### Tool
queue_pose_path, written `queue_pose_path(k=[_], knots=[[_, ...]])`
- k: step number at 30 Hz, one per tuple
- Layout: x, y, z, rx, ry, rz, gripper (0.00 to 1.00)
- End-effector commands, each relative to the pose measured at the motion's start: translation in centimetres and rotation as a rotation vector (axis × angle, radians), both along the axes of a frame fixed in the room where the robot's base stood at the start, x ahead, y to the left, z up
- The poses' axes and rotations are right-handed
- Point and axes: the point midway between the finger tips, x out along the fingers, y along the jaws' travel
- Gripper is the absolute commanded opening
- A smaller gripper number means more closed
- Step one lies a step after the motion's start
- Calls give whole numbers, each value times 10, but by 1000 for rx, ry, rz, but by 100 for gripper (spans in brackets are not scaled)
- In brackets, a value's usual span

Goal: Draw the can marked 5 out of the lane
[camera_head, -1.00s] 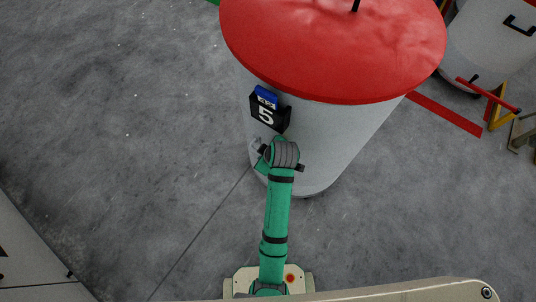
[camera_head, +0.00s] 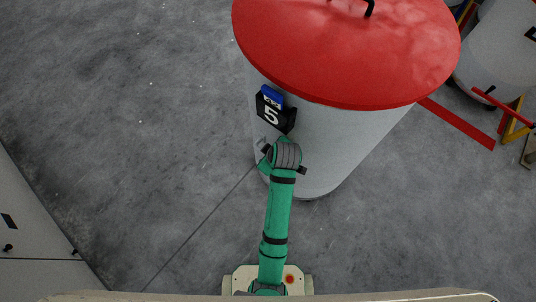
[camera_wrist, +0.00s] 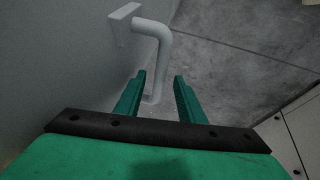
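The can marked 5 (camera_head: 335,140) is a tall pale grey drum with a red lid (camera_head: 345,45). It stands upright on the floor, with a black number plate (camera_head: 275,112) and a blue tag on its side. My green arm reaches to its near side below the plate. In the wrist view its wall (camera_wrist: 60,50) fills the left, with a white bent tube handle (camera_wrist: 155,40) standing out from it. My gripper (camera_wrist: 162,88) has its two green fingers apart. The handle's lower part shows between them, closer to the left finger; I cannot tell whether they touch.
Another pale can (camera_head: 495,55) stands at the upper right, near a red floor stripe (camera_head: 458,123) and a red and yellow frame (camera_head: 510,115). A pale cabinet (camera_head: 35,230) is at the lower left. The grey floor left of the can is clear.

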Motion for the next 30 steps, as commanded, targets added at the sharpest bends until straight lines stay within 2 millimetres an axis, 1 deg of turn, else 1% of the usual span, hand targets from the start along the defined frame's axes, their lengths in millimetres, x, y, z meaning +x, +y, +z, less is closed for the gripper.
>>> queue_pose_path(k=[8,11,14,24,30], knots=[[0,-1,4,0,-4,0,36],[-4,-3,13,0,-4,-1,36],[-10,-6,27,-1,-4,-1,36],[-76,-35,27,0,2,-1,36],[-105,-48,27,1,0,4,36]])
